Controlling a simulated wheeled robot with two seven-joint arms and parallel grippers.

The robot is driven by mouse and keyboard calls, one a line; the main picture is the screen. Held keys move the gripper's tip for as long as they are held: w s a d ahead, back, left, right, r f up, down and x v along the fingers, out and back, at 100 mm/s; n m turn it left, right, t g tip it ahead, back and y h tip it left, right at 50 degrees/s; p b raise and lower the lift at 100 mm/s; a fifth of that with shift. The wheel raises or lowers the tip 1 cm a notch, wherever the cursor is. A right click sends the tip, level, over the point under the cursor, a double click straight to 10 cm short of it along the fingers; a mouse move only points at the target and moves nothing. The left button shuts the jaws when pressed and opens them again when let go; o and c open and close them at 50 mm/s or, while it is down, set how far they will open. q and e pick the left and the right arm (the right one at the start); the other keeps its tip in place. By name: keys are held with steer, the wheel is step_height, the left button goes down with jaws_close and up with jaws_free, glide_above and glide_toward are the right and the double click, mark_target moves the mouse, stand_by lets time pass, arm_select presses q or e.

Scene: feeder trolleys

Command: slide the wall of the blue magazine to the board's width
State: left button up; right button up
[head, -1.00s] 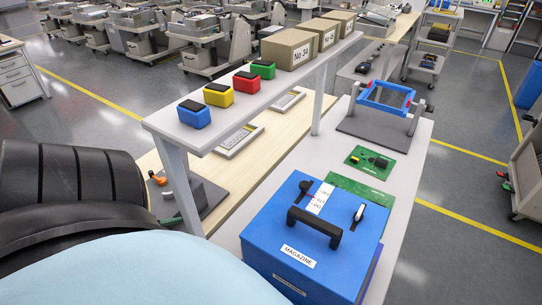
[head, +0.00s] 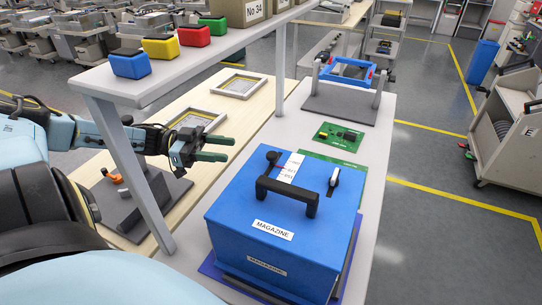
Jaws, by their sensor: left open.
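The blue magazine (head: 225,208) is a closed-looking box on the white bench, with a black handle (head: 287,192), a white scale strip (head: 291,167), a black knob and a small black-and-white lever (head: 334,178) on top. Its inside and wall are hidden. A green board (head: 338,136) with dark parts lies flat behind it; a second green board (head: 335,159) is partly hidden by the magazine. My left gripper (head: 229,149) is open and empty, its fingers pointing right, beside the shelf post and left of the magazine, apart from it. My right gripper is not in view.
A raised shelf (head: 185,73) carries small coloured bins and a cardboard box; its post (head: 128,172) stands close to my left arm. A blue frame on a grey stand (head: 340,103) is at the bench's far end. A grey fixture with an orange part (head: 117,179) sits lower left.

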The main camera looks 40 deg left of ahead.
mark_target(272, 154)
arm_select(q)
steer(key=b+x, duration=0.1)
steer(key=x, duration=1.1)
steer(key=shift+w+d+b, duration=0.15)
steer(key=shift+d+b, duration=0.2)
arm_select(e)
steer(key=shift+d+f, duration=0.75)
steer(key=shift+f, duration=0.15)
arm_select(q)
steer(key=shift+c, duration=0.7)
jaws_close()
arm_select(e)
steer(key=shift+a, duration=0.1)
